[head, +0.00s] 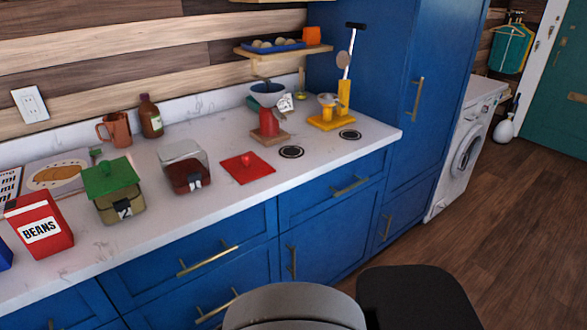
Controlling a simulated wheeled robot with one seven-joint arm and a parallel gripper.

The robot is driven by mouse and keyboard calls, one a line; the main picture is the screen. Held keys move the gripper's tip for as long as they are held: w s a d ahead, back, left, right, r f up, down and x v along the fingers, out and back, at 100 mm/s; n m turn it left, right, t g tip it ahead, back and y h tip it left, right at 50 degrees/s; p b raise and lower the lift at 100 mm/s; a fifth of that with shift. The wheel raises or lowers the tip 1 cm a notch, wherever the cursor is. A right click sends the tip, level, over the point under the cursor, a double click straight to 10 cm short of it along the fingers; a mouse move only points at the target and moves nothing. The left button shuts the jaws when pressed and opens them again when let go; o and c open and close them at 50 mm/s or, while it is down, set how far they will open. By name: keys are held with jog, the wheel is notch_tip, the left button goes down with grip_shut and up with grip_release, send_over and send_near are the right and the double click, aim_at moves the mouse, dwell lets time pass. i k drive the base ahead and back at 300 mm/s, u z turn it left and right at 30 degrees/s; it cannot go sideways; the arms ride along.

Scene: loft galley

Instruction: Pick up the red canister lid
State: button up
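The red canister lid (258,169) is a flat square with a small round knob on top. It lies on the white counter, knob up, in the middle of the head view. Just left of it stands a clear square canister (185,166) with dark red-brown contents and a label marked 1; no lid is seen on it. Further left, a canister marked 2 (121,206) wears a green lid (109,178). My gripper's fingers are not seen; only grey and black parts, which seem to be mine, show at the bottom edge.
A red BEANS box (40,226) stands at the left. Behind are a copper mug (115,130) and a brown bottle (150,117). The counter before the lid is clear.

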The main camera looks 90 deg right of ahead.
aim_at(245, 168)
jog(key=u, duration=1.6)
jog(key=k, duration=2.2)
jog(key=z, duration=0.65)
